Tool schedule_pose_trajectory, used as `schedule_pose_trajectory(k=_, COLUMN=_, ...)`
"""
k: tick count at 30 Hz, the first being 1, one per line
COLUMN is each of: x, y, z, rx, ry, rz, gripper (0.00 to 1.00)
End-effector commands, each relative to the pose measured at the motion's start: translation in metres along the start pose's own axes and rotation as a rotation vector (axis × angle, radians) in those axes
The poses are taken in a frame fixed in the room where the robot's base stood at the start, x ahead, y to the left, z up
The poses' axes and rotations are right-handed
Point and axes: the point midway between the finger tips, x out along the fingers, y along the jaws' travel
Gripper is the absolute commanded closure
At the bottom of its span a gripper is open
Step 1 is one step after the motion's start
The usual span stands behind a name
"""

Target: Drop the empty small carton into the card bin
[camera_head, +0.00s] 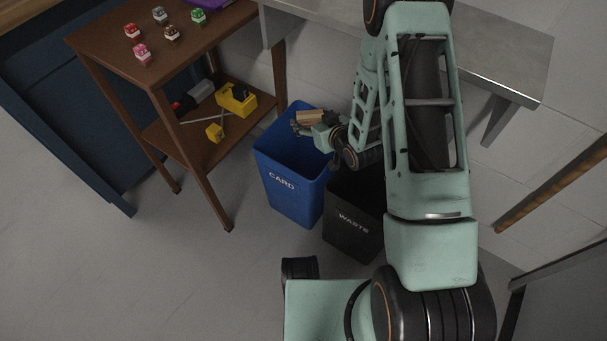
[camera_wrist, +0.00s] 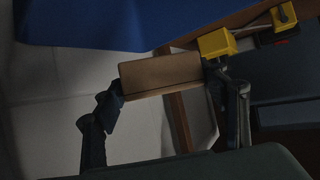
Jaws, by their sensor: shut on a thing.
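The small carton (camera_head: 309,117) is a plain brown cardboard box. It also shows in the wrist view (camera_wrist: 160,75), lying across between my two fingers. My gripper (camera_head: 303,127) is shut on it, with one finger at each end of the carton in the wrist view (camera_wrist: 166,94). In the head view the carton and gripper are over the mouth of the blue card bin (camera_head: 283,183), which is marked CARD. The bin's blue wall (camera_wrist: 85,22) fills the top left of the wrist view. The carton's inside is hidden.
A black bin marked WASTE (camera_head: 353,221) stands right beside the card bin, partly hidden by my arm. A brown shelf table (camera_head: 165,80) stands to the left, with small figures on top and yellow tools (camera_head: 237,99) below. A grey bench (camera_head: 490,58) is behind.

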Motion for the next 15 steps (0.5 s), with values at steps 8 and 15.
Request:
schedule_pose_trajectory(k=8, x=0.0107, y=-0.0004, z=0.0192, rx=0.000, ry=0.001, rz=-0.001, gripper=0.47)
schedule_pose_trajectory(k=15, x=0.0102, y=-0.0003, z=0.0185, rx=0.000, ry=0.001, rz=0.000, gripper=0.31)
